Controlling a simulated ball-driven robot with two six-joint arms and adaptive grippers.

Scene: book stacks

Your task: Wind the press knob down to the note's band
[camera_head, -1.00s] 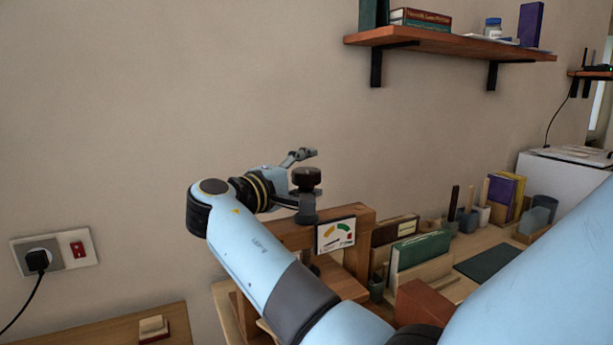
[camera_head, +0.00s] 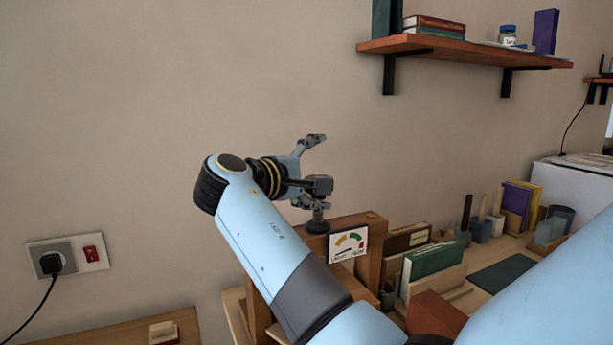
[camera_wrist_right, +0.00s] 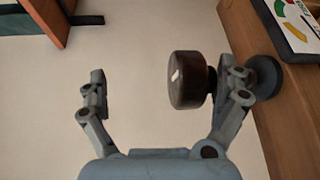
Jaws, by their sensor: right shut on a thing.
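The press knob (camera_wrist_right: 188,80) is dark, round and brown-black, with a small white mark on its top in the right wrist view. It also shows in the head view (camera_head: 320,185), partly hidden. I cannot make out the note. My left gripper is not in view.
Right of the press are a green book (camera_head: 434,260), a reddish-brown block (camera_head: 435,314) and a dark mat (camera_head: 502,271). A wall shelf (camera_head: 460,50) hangs above. The wall left of the press has a socket (camera_head: 52,262).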

